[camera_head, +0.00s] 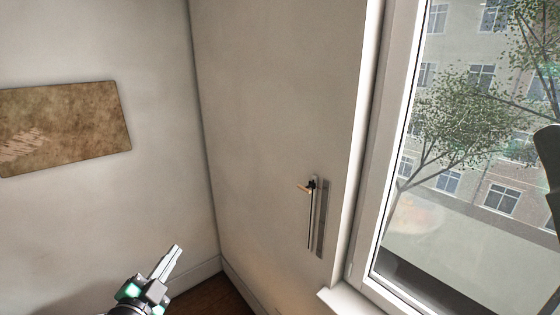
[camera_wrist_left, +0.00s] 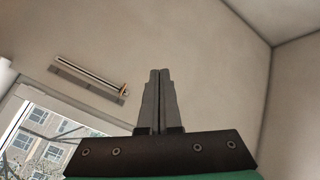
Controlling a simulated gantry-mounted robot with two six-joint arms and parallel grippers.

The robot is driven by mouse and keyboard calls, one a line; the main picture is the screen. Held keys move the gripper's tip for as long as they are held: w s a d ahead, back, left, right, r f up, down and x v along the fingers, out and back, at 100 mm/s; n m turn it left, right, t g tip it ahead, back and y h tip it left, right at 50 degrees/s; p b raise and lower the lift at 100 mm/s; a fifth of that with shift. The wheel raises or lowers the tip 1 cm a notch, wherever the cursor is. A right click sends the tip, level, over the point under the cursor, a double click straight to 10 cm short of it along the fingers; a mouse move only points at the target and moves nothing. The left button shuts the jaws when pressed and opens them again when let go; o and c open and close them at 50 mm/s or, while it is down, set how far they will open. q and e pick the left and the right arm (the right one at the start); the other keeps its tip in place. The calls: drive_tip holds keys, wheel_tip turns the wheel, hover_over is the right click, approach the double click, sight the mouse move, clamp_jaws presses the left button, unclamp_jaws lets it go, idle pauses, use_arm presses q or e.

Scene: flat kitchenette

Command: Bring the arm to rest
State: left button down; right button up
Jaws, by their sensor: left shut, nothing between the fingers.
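My left gripper (camera_head: 174,254) shows at the bottom of the head view, left of the room corner. Its fingers point up and to the right. In the left wrist view the two fingers of the left gripper (camera_wrist_left: 158,75) lie together, shut with nothing between them. The gripper is in free air, and no object touches it. My right gripper cannot be made out; a dark shape at the right edge of the head view is too cut off to tell.
A brown panel (camera_head: 65,128) hangs on the left wall. A narrow metal bar with a handle-like piece (camera_head: 314,215) is on the wall beside the window (camera_head: 375,170). The bar also shows in the left wrist view (camera_wrist_left: 90,78). A strip of wooden floor (camera_head: 210,298) shows below.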

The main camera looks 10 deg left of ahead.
use_arm(q)
drive_tip(key=s+d+r+t+h, duration=0.1)
drive_tip(key=s+d+r+t, duration=0.15)
drive_tip(key=r, duration=0.45)
drive_tip(key=s+d+r+t+h, duration=0.15)
drive_tip(key=d+r, duration=0.25)
drive_tip(key=r, duration=0.4)
drive_tip(key=s+d+r+t, duration=0.1)
drive_tip(key=s+d+r, duration=0.15)
drive_tip(key=r, duration=0.45)
drive_tip(key=s+d+r+n+t+p, duration=0.1)
drive_tip(key=s+r+n+t, duration=0.3)
drive_tip(key=s+r+n, duration=0.5)
drive_tip(key=shift+s+r+n+t, duration=0.35)
drive_tip(key=shift+s+r, duration=1.55)
drive_tip(key=shift+s, duration=0.75)
